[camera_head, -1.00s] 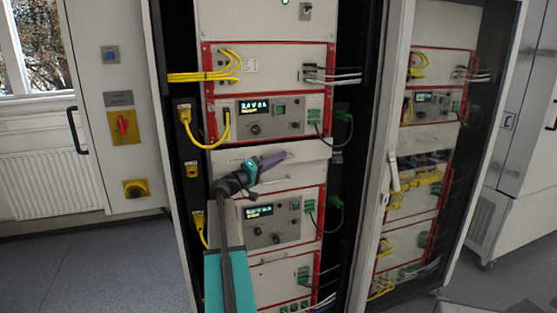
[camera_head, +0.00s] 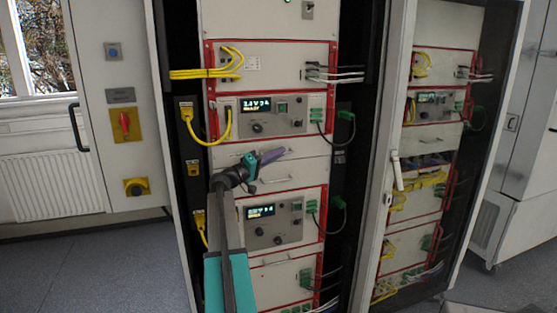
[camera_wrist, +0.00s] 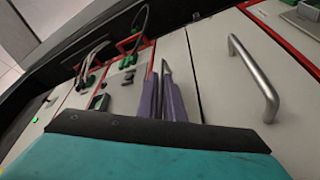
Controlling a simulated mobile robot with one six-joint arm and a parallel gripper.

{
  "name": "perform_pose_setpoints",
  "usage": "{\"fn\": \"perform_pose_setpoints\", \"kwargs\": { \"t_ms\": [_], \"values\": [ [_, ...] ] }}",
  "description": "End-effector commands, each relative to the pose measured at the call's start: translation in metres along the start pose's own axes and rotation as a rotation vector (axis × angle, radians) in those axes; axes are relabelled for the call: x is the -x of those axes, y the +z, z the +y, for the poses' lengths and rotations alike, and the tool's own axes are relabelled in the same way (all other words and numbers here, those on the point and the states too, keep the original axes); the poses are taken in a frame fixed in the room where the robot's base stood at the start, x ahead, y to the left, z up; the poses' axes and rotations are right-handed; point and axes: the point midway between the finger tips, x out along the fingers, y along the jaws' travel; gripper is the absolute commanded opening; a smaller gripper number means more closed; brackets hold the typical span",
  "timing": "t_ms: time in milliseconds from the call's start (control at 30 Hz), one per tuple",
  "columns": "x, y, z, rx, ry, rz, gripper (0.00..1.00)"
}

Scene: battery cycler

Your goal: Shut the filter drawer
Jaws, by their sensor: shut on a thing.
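The filter drawer appears as a pale front panel (camera_head: 300,172) in the middle of the left rack, between two instrument units. It looks about flush with the rack in the head view. In the wrist view its front (camera_wrist: 215,75) carries a silver bar handle (camera_wrist: 258,78). My gripper (camera_head: 284,153) reaches across the upper part of this front, pointing right.
Instrument units with red frames sit above (camera_head: 270,115) and below (camera_head: 270,222) the drawer. Yellow cables (camera_head: 205,72) hang at left and green connectors (camera_head: 345,115) at right. An open cabinet door with a white handle (camera_head: 396,170) stands to the right.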

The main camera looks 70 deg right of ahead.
Motion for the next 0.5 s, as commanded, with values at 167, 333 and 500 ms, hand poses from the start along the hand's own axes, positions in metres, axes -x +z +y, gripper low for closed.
{"fn": "perform_pose_setpoints", "kwargs": {
  "t_ms": [167, 333, 500],
  "values": [
    [-0.0007, -0.0037, -0.0008, 0.001, -0.003, 0.006, 0.0],
    [-0.0009, -0.0048, -0.0008, 0.001, -0.003, 0.009, 0.13],
    [-0.0009, -0.0041, -0.0009, 0.0, -0.003, 0.008, 0.26]
  ]
}}
